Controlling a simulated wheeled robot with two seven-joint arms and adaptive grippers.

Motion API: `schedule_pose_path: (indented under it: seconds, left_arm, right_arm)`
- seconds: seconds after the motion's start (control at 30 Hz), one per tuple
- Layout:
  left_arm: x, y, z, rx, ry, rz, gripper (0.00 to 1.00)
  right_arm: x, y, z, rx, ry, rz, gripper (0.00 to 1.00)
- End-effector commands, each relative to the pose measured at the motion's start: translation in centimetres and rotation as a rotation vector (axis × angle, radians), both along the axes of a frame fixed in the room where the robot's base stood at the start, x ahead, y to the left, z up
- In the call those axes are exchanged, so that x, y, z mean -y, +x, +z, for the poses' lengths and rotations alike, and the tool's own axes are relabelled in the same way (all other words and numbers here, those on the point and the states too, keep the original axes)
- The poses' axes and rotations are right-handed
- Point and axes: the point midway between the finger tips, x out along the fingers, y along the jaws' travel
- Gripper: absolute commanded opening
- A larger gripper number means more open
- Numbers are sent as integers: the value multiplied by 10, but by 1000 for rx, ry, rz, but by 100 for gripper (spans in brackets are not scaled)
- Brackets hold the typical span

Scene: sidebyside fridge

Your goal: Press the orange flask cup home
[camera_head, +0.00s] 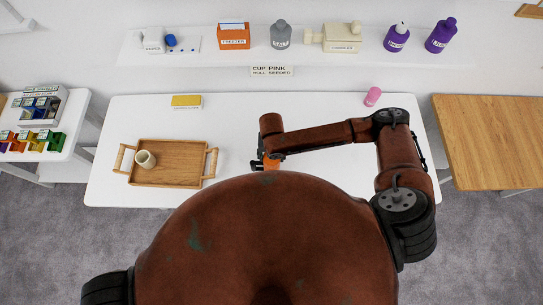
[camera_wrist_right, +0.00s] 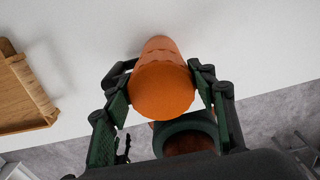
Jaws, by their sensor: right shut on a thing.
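The orange flask cup (camera_wrist_right: 161,88) is between the fingers of my right gripper (camera_wrist_right: 158,76) in the right wrist view, with its round end facing the camera. A narrower orange part (camera_wrist_right: 158,45) shows beyond it toward the white table; I cannot tell whether it is a separate flask body or how fully the two are seated. In the head view only a small orange patch (camera_head: 272,163) shows beside my right gripper (camera_head: 261,163), at the near part of the table; my own body hides the rest. My left gripper is out of view.
A yellow block (camera_head: 187,101) and a pink cup (camera_head: 373,96) stand toward the back. A shelf (camera_head: 215,53) behind holds bottles and boxes. The middle back of the table is clear.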

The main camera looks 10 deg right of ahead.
Motion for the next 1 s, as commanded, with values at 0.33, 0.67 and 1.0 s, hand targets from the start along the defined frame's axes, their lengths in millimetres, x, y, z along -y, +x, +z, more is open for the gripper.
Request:
schedule_pose_path:
  seconds: [0.33, 0.67, 1.0]
  left_arm:
    - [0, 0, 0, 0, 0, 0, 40]
    - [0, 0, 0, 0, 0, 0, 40]
    - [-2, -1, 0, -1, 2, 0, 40]
  right_arm:
    - [0, 0, -5, 0, -1, 1, 55]
    - [0, 0, -5, 0, -1, 0, 72]
    - [0, 1, 7, 1, 1, -1, 72]
